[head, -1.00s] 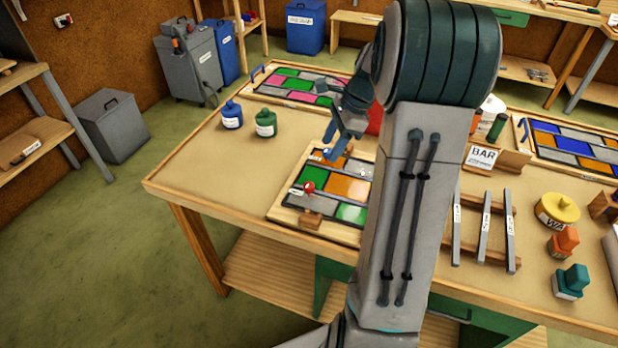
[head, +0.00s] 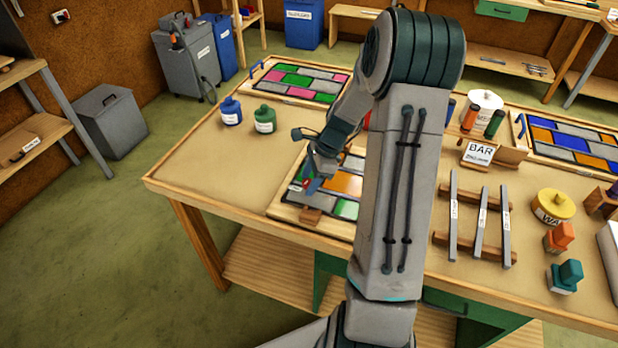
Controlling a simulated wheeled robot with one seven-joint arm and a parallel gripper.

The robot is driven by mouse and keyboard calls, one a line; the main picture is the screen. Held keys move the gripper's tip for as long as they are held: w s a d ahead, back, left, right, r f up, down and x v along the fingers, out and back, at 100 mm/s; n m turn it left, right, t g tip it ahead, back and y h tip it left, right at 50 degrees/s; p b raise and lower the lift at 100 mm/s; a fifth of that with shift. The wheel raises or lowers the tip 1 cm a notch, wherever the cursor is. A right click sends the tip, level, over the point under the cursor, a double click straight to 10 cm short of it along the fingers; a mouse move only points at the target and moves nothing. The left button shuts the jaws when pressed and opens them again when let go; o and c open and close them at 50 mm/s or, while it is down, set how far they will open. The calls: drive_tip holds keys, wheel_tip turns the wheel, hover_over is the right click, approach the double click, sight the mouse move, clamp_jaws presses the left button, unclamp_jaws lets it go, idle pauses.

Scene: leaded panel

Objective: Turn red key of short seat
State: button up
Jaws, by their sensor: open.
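The leaded panel of green, orange and grey panes in a wooden frame (head: 284,213) lies near the table's front left edge. The red key (head: 306,184) shows only as a small red patch on the panel's left side, mostly covered by my gripper. My gripper (head: 311,183) is open and points down right at the key. I cannot tell whether its fingers touch the key or stand around it. A wooden block (head: 311,215) sits at the panel's near edge, just below the key. My arm hides the panel's right part.
Blue (head: 231,111) and green (head: 265,120) bottles stand left behind the panel. A second panel (head: 300,84) lies at the back. Grey bars (head: 480,222) on wooden rests lie right of my arm. The tabletop left of the panel is clear.

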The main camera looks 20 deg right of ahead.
drive_tip(key=c, duration=1)
drive_tip(key=shift+o, duration=0.2)
drive_tip(key=shift+n, duration=0.3)
drive_tip(key=n+g, duration=0.2)
drive_tip(key=n, duration=0.2)
drive_tip(key=shift+w, duration=0.15)
drive_tip(key=n+g, duration=0.1)
drive_tip(key=n, duration=0.5)
drive_tip(key=shift+w+g+h, duration=0.15)
drive_tip(key=shift+g+h, duration=0.25)
drive_tip(key=n+g+h, duration=0.1)
drive_tip(key=n, duration=0.3)
drive_tip(key=shift+a+b, duration=0.15)
drive_tip(key=shift+b, duration=0.15)
drive_tip(key=n+h, duration=0.1)
drive_tip(key=n, duration=0.1)
drive_tip(key=n+h, duration=0.1)
drive_tip(key=n, duration=0.2)
drive_tip(key=shift+w+a+g, duration=0.1)
drive_tip(key=shift+g, duration=0.2)
drive_tip(key=shift+b, duration=0.3)
